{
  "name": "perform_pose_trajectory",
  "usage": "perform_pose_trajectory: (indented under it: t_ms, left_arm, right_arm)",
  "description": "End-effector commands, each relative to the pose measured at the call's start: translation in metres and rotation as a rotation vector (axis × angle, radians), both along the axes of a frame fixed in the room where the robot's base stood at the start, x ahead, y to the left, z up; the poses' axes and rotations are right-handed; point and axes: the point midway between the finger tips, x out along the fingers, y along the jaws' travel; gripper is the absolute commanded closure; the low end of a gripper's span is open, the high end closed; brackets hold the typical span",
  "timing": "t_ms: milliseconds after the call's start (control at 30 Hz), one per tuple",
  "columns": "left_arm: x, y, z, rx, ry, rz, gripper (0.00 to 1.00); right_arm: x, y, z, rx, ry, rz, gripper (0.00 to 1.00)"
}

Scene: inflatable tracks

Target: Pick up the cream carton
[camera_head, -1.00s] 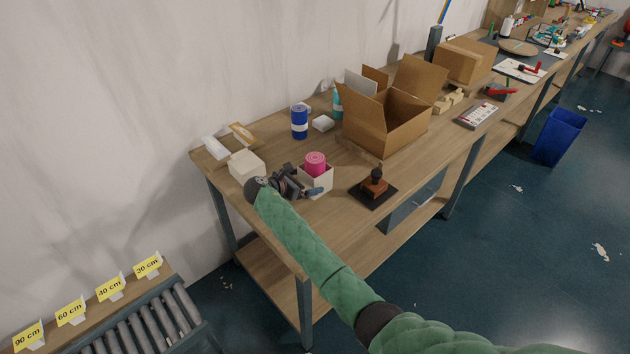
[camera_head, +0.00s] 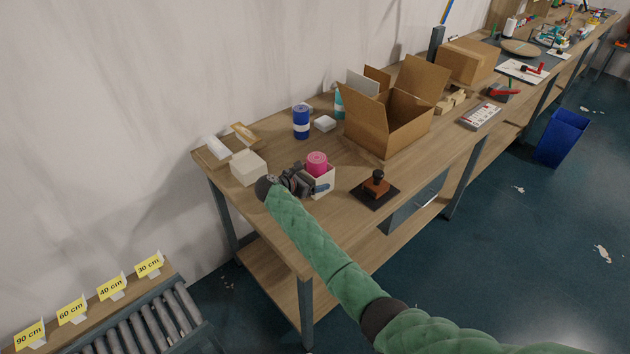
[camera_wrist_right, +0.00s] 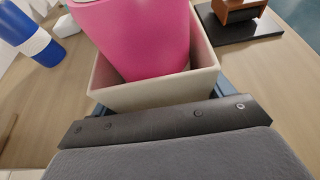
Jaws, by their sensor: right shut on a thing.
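The cream carton (camera_head: 325,182) is open-topped and stands near the table's front left part, with a pink roll (camera_head: 317,162) upright inside it. My right gripper (camera_head: 311,186) comes at it from the left and is shut on it. In the right wrist view the cream carton (camera_wrist_right: 150,95) fills the space ahead of the gripper, and blue finger parts show at both its sides. The pink roll (camera_wrist_right: 140,35) rises from it. The carton's underside is hidden, so I cannot tell whether it touches the table. My left gripper is not in view.
A closed cream box (camera_head: 248,168) stands just left of my gripper. A brown stamp-like object (camera_head: 376,184) on a dark plate lies to the right. A blue cylinder (camera_head: 301,122) and an open cardboard box (camera_head: 388,125) stand behind. The wooden table (camera_head: 345,215) is bare in front.

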Motion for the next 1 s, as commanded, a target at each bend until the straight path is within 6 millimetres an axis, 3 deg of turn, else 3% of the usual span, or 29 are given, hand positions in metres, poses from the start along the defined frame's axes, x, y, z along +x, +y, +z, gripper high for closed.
perform_pose_trajectory:
  t_ms: [600,1000]
  left_arm:
    - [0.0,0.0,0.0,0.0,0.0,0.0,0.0]
    - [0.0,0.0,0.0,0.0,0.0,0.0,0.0]
  right_arm:
    - [0.001,0.0,0.089,0.0,-0.004,0.0,0.44]
    - [0.0,0.0,0.101,0.0,-0.002,0.001,0.44]
